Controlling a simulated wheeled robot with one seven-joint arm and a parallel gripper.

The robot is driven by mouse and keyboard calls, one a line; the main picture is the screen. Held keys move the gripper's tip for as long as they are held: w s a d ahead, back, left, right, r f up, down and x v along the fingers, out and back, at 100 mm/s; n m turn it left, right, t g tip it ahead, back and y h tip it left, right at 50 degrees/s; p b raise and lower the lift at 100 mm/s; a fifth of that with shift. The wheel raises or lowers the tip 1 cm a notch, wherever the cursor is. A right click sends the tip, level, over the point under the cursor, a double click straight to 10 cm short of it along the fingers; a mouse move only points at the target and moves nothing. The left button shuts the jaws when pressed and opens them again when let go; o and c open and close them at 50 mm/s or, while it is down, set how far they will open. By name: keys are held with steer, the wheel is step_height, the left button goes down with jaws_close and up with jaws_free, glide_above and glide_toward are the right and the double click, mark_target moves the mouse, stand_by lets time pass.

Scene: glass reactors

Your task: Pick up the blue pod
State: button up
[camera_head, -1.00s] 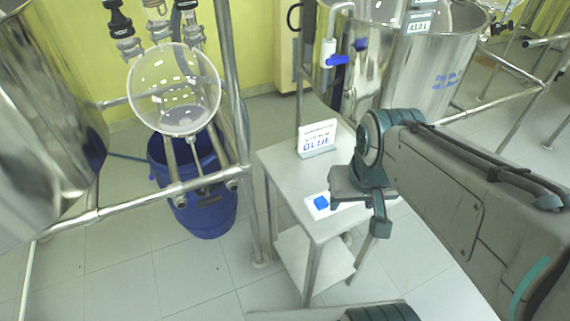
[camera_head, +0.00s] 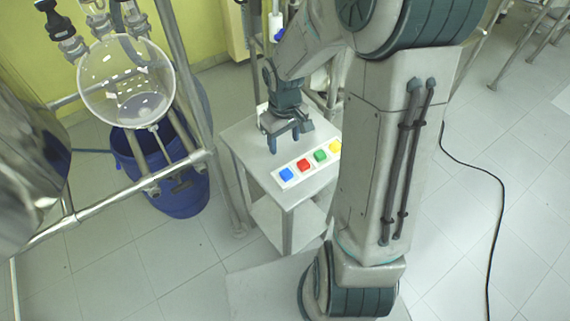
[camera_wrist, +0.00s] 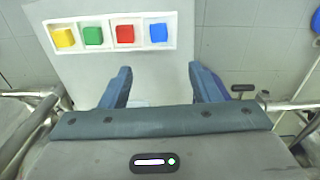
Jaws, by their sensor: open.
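The blue pod (camera_head: 286,174) is a small blue block at the left end of a white tray (camera_head: 294,184) on a small metal table. In the wrist view the blue pod (camera_wrist: 159,33) sits at the right end of the row, beyond the fingertips and a little left of the right finger's line. My gripper (camera_head: 284,142) is open and empty, above the table on the far side of the tray. In the wrist view my gripper (camera_wrist: 160,78) shows both fingers spread, apart from the tray.
The tray also holds a red (camera_head: 304,165), a green (camera_head: 320,156) and a yellow pod (camera_head: 335,146) in a row. The table (camera_head: 240,138) is otherwise bare at its left. A steel frame with a glass vessel (camera_head: 125,80) and a blue barrel (camera_head: 165,175) stand left.

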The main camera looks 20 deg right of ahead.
glide_above(286, 176)
steer(key=f, duration=0.8)
steer(key=shift+a+f, duration=0.2)
steer(key=shift+f, duration=0.15)
steer(key=shift+d+f+p, duration=0.15)
steer(key=shift+f+p, duration=0.25)
steer(key=shift+f, duration=2.25)
steer(key=c, duration=1.1)
